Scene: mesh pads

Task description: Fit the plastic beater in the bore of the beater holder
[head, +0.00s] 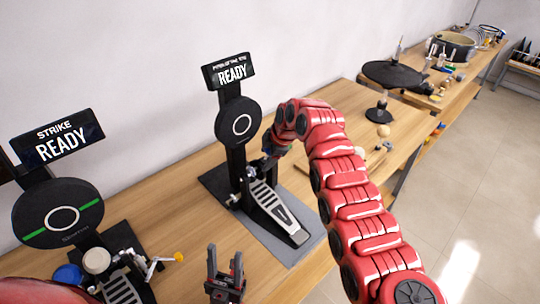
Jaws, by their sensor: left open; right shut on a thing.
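My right gripper (264,162) is shut beside the middle drum pedal (266,205), just right of its upright and below the round pad. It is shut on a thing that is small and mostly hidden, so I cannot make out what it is. The beater holder is around the pedal's shaft near this gripper (236,198), small and partly hidden; its bore cannot be made out. I cannot clearly pick out the plastic beater. My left gripper (225,262) is open and empty, fingers upward, in front of the middle pedal.
A round pad (238,121) with a READY display (231,73) stands over the middle pedal. A second pad (57,213) and pedal (121,290) stand at left, with a white round piece (97,260), a blue piece (68,275) and a yellow-tipped piece (178,257) nearby.

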